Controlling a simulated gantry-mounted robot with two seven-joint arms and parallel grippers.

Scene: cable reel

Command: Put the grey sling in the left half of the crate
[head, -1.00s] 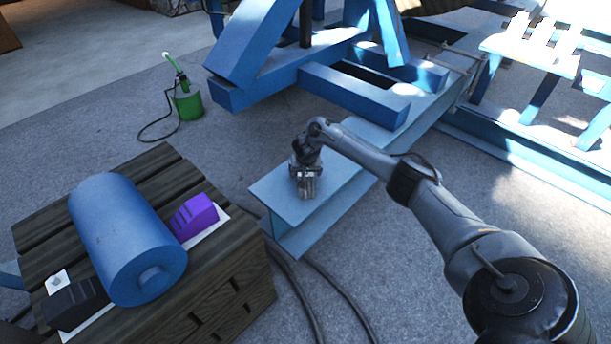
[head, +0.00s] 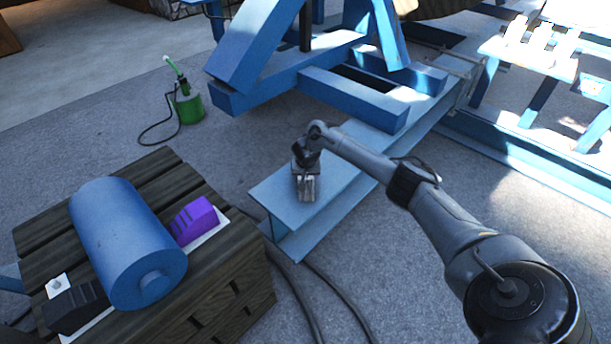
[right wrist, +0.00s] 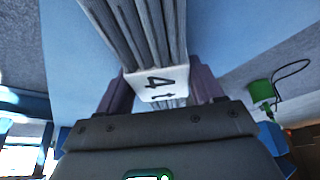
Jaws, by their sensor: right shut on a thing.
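The grey sling (right wrist: 135,32) is a bundle of grey strands with a white tag (right wrist: 157,84) marked "4 t". My right gripper (right wrist: 157,95) is shut on it, with a finger on either side of the tag. In the head view my right gripper (head: 305,180) is above the near end of the light blue beam, with the sling (head: 306,190) showing small under it. I cannot tell whether the sling touches the beam. My left gripper is not in view. I see no crate that I can make out.
The light blue I-beam (head: 272,200) runs back under a blue steel frame (head: 330,95). A wooden pallet stack (head: 215,290) at the lower left bears a blue cylinder (head: 125,240) and a purple block (head: 194,220). A green canister (head: 187,106) stands on the floor, and black cables (head: 305,290) lie near the beam.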

